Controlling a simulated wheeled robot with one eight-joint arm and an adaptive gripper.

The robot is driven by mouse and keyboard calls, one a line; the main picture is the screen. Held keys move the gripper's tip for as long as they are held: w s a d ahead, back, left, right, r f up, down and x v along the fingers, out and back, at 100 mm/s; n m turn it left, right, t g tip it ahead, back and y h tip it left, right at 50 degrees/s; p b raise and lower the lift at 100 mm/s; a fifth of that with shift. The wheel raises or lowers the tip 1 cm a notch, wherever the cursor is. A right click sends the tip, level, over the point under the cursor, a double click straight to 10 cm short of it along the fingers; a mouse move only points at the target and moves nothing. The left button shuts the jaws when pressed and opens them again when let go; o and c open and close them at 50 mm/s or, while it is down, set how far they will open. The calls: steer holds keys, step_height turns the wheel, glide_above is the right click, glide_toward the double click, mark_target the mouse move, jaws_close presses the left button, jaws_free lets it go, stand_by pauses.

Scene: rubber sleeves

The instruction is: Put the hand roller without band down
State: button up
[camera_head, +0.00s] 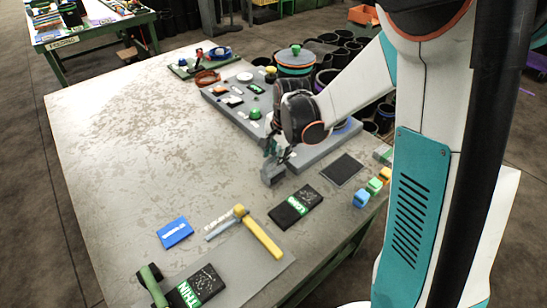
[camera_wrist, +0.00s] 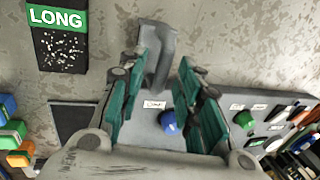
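My gripper (camera_wrist: 168,62) has teal-padded fingers set apart, with a visible gap between them. It is low over the table, beside the grey board (camera_head: 303,158), in the head view (camera_head: 271,152). A grey bent piece (camera_wrist: 160,48) lies at and beyond the fingertips, nearer the left finger. It shows in the head view as a grey block (camera_head: 273,176) just under my gripper. I cannot tell whether it is the hand roller without band, or whether a finger touches it. A yellow-handled tool (camera_head: 262,238) and a green-ended tool (camera_head: 151,284) lie at the front.
A black LONG card (camera_head: 296,206) and a dark pad (camera_head: 343,169) lie in front of the grey board. Coloured blocks (camera_head: 374,186) stand near the right table edge. A blue card (camera_head: 175,232) and a THIN card (camera_head: 197,288) lie at the front. The table's left is clear.

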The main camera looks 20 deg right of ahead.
steer(key=s+r+n+t+p, duration=0.1)
steer(key=s+r+n, duration=0.2)
steer(key=s+r, duration=0.35)
steer(key=s+r+n+t+p, duration=0.1)
steer(key=s+r+n, duration=0.25)
steer(key=r, duration=0.65)
steer(key=s+r+n+t+h, duration=0.1)
steer(key=s+r+n+t, duration=0.1)
steer(key=s+n, duration=0.5)
steer(key=shift+s+a+r+t, duration=0.15)
steer(key=shift+s+r+t, duration=0.2)
steer(key=shift+s, duration=2.05)
steer(key=shift+f, duration=0.1)
